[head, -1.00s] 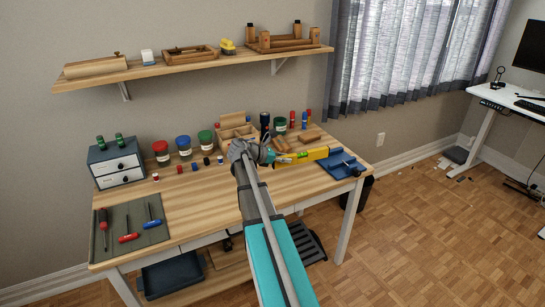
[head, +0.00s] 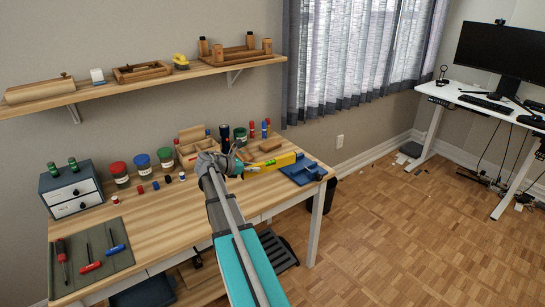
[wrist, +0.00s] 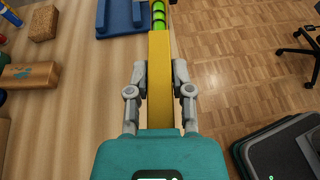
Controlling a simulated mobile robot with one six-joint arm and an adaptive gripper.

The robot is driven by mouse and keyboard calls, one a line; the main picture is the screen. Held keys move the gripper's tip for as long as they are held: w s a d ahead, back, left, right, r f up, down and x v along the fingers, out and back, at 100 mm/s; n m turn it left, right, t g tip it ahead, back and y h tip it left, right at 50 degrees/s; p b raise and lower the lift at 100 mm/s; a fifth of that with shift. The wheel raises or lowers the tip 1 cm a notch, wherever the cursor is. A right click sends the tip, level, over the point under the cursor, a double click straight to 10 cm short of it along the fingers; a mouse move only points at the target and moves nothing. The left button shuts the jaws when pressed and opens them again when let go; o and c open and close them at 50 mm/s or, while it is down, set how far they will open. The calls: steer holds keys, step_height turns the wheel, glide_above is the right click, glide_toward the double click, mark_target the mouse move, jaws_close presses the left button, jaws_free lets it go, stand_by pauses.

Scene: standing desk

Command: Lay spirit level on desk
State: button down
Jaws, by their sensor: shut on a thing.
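The yellow spirit level (head: 270,165) is in my gripper (head: 236,167), over the back right part of the wooden workbench (head: 155,220). In the wrist view my gripper (wrist: 160,82) has its two grey fingers against both sides of the level (wrist: 160,105), which points straight ahead. Green vials show at its far end. I cannot tell how high it is above the bench. A white desk (head: 448,92) stands apart at the right by the wall, with a monitor (head: 505,50) and a keyboard (head: 487,103) on it.
A blue tray (head: 303,170) lies near the level's far end. Wooden blocks (head: 270,145), jars and boxes stand along the bench's back. Parquet floor (head: 390,220) is open between bench and white desk. Cables hang below that desk, and a black bin (head: 329,195) stands beside the bench.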

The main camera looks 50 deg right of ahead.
steer(key=shift+r, duration=0.15)
step_height(320, 180, up, 28)
steer(key=p, duration=2.8)
steer(key=shift+s+d, duration=0.1)
